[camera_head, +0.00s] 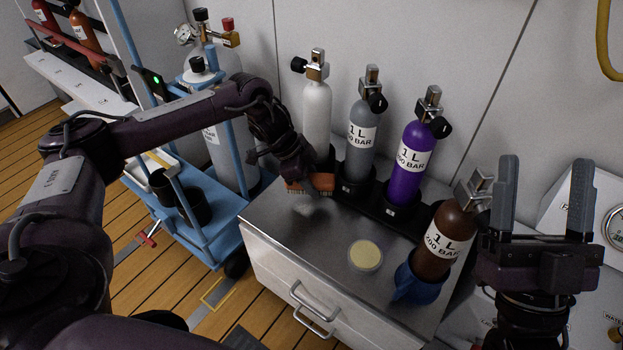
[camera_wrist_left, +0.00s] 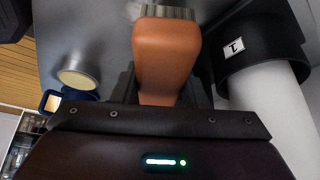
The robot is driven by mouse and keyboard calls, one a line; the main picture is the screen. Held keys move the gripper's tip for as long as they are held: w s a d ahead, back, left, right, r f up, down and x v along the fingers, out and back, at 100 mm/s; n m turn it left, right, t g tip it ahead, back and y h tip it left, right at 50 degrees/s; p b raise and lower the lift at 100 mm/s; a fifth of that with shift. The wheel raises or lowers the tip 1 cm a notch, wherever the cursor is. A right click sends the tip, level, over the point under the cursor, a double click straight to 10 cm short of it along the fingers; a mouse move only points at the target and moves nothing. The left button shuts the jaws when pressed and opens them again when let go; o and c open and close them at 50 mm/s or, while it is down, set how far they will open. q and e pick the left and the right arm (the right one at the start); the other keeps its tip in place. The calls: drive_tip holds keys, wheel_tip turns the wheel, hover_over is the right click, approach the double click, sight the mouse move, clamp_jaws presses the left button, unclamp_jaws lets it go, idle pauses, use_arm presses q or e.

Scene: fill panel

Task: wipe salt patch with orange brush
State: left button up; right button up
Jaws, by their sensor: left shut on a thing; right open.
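My left gripper (camera_head: 300,174) is shut on the orange brush (camera_head: 308,184), low over the back left of the grey metal cabinet top. In the left wrist view the brush (camera_wrist_left: 167,55) points away from the jaws, with its pale bristles at the top edge. A whitish salt patch (camera_head: 312,208) lies on the metal just in front of the bristles in the head view. I cannot tell whether the bristles touch the surface. My right gripper (camera_head: 540,205) is open and empty, raised at the right, beside the brown bottle.
White (camera_head: 317,115), grey (camera_head: 361,140) and purple (camera_head: 410,160) bottles stand in a black rack behind the brush. A brown bottle (camera_head: 440,240) tilts in a blue holder (camera_head: 410,285). A round pale dish (camera_head: 365,256) sits mid-top. A blue cart (camera_head: 190,225) stands left.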

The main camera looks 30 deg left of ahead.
sight(319, 178)
use_arm(q)
drive_tip(key=shift+r+p, duration=0.65)
drive_tip(key=shift+p, duration=0.1)
use_arm(e)
drive_tip(key=w+f+g+h, duration=0.1)
drive_tip(key=f, duration=0.2)
drive_tip(key=w+a+f+g+h, duration=0.1)
drive_tip(key=f+g, duration=0.1)
drive_tip(key=f, duration=0.2)
drive_tip(key=w+a+f+g, duration=0.1)
drive_tip(key=w+f+g, duration=0.1)
drive_tip(key=f, duration=0.1)
drive_tip(key=shift+a+f+h, duration=0.1)
drive_tip(key=shift+f+h, duration=0.05)
drive_tip(key=shift+h, duration=0.25)
drive_tip(key=shift+a+f+g, duration=0.1)
drive_tip(key=shift+f+g, duration=0.5)
drive_tip(key=shift+f, duration=0.2)
use_arm(q)
wheel_tip(319, 178, up, 3)
drive_tip(key=p, duration=0.4)
drive_tip(key=shift+r, duration=0.15)
use_arm(e)
wheel_tip(319, 178, up, 4)
drive_tip(key=shift+r, duration=0.25)
drive_tip(key=shift+f, duration=0.1)
drive_tip(key=shift+f, duration=0.15)
